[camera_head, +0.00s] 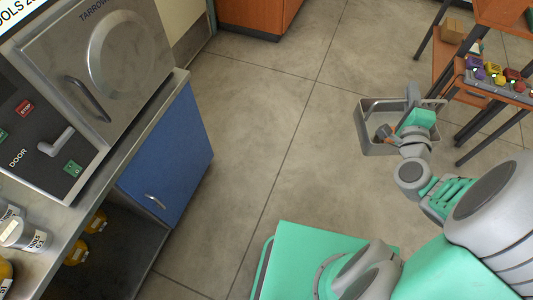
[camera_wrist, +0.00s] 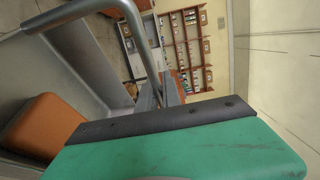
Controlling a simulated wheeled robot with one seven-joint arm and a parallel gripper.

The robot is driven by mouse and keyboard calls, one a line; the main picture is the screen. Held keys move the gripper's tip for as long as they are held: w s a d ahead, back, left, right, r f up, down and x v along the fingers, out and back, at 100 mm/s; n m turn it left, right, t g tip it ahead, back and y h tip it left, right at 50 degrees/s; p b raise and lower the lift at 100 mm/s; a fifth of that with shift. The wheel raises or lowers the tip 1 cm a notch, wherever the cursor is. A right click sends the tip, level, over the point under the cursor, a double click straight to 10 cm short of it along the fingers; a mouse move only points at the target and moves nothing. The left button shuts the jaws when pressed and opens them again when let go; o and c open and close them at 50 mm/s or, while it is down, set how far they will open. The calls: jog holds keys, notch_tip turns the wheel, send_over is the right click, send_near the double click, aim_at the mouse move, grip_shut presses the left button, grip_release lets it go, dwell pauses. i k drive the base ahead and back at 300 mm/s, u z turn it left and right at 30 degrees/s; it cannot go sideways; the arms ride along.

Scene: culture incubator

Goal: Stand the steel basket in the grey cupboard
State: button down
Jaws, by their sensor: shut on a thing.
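The steel basket (camera_head: 375,149) is an open grey tray-like box with a raised handle, held off the floor at the right in the head view. My gripper (camera_head: 400,127) is shut on it; the exact grip point is hard to make out. In the wrist view the basket's grey wall and tubular handle (camera_wrist: 80,13) show close up beside my green finger with its dark pad. A grey steel unit (camera_head: 60,55) with a shut door, round bulge and bar handle stands on the counter at upper left. I cannot tell whether it is the grey cupboard.
A blue cupboard (camera_head: 175,160) with a shut door is under the steel counter (camera_head: 95,170). A wooden stand (camera_head: 480,85) with small coloured items is close to the basket's right. The floor (camera_head: 270,120) between counter and basket is clear.

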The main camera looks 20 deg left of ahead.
aim_at(121, 265)
jog(key=i, duration=1.25)
jog(key=u, duration=5.35)
jog(key=i, duration=1.7)
